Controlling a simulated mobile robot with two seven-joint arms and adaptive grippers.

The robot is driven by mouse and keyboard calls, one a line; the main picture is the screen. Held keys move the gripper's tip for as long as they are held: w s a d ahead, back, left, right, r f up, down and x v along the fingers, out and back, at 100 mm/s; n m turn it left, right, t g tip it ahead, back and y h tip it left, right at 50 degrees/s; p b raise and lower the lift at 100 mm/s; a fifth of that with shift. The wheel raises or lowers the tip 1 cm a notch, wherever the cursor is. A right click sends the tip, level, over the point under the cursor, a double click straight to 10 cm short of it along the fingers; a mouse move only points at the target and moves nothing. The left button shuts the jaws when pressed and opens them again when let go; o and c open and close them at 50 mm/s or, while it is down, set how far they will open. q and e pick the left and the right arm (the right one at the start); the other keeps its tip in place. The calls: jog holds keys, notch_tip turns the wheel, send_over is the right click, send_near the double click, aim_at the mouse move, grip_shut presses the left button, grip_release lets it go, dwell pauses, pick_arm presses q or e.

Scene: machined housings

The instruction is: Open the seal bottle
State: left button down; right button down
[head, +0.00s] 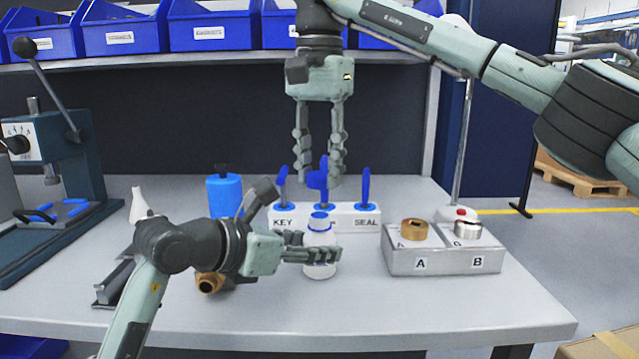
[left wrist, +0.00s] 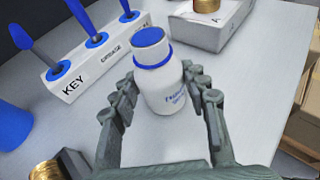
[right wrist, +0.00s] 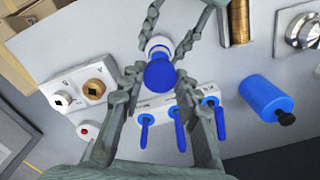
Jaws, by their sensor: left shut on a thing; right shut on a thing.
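The white seal bottle (head: 320,268) stands upright on the bench, with a blue ring around its neck. My left gripper (head: 322,252) is shut around the bottle's body from the left. My right gripper (head: 323,180) points down above the bottle, shut on a blue cap (head: 317,180). The right wrist view shows the blue cap (right wrist: 160,74) between the fingers, with the white bottle (right wrist: 158,44) beyond it. The cap is apart from the bottle. The fingers partly hide the bottle in the head view.
A white holder (head: 345,218) with blue-handled tools stands close behind the bottle. A grey block (head: 440,262) with brass and silver parts is to the right. A blue bottle (head: 224,194), a brass part (head: 209,283) and a press (head: 60,180) are left. The bench front is clear.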

pick_arm(q)
jog(key=c, duration=0.7)
grip_release()
